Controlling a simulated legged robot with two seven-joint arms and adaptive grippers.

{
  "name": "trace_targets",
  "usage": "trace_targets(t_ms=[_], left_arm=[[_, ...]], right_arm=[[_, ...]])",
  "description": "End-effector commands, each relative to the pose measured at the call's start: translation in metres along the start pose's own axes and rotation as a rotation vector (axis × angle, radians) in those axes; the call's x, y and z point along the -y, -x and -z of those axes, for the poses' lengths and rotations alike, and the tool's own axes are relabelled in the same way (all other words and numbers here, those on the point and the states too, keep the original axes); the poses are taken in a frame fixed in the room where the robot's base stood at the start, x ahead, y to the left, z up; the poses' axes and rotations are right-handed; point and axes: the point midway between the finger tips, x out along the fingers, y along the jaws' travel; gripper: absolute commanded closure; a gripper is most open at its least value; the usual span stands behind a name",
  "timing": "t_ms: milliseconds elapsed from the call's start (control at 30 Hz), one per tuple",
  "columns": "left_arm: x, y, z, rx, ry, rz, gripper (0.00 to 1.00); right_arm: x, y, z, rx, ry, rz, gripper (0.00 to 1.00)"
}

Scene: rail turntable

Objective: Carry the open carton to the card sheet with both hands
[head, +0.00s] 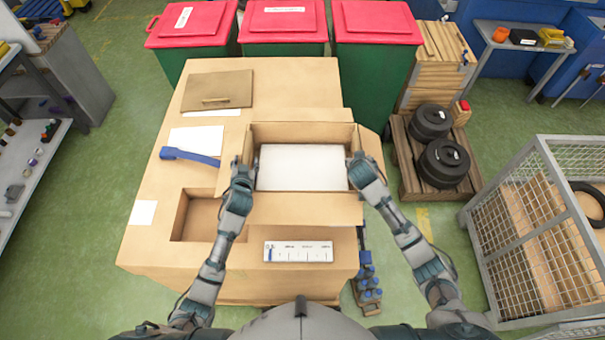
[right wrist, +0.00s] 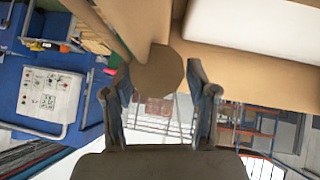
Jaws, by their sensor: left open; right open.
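The open carton (head: 305,209) stands on the brown bench, flaps spread, with a white block (head: 302,168) filling most of it. My left gripper (head: 243,172) is open at the carton's left wall. My right gripper (head: 357,165) is open at its right wall. In the right wrist view the right gripper's fingers (right wrist: 158,82) are spread, with a brown flap end between and beyond them; contact cannot be told. A darker brown sheet (head: 215,87) lies at the back left of the bench and a white sheet (head: 196,140) in front of it; which is the card sheet is unclear.
A blue tool (head: 188,156) lies left of the carton. A square recess (head: 203,215) and small white card (head: 143,212) are at front left. A ruled white plate (head: 298,251) lies in front. Red-lidded bins (head: 285,22) stand behind; a wire cage (head: 540,230) stands right.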

Motion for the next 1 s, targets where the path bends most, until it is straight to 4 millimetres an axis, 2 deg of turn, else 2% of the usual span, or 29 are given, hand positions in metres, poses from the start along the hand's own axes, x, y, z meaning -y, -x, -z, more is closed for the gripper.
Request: trace_targets(t_ms=[67, 100, 300, 333, 633, 1000], left_arm=[[0.000, 0.000, 0.000, 0.000, 0.000, 0.000, 0.42], [0.000, 0.000, 0.000, 0.000, 0.000, 0.000, 0.47], [0.000, 0.000, 0.000, 0.001, 0.000, 0.000, 0.97], [0.000, 0.000, 0.000, 0.001, 0.000, 0.000, 1.00], [-0.001, 0.000, 0.000, 0.001, 0.000, -0.001, 1.00], [0.002, 0.006, 0.013, -0.009, 0.001, 0.000, 1.00]], right_arm=[[0.000, 0.000, 0.000, 0.000, 0.000, 0.000, 0.42], [0.000, 0.000, 0.000, 0.000, 0.000, 0.000, 0.47], [0.000, 0.000, 0.000, 0.000, 0.000, 0.000, 0.97], [0.000, 0.000, 0.000, 0.000, 0.000, 0.000, 1.00], [0.000, 0.000, 0.000, 0.000, 0.000, 0.000, 1.00], [-0.002, 0.010, 0.011, -0.009, -0.001, 0.001, 1.00]])
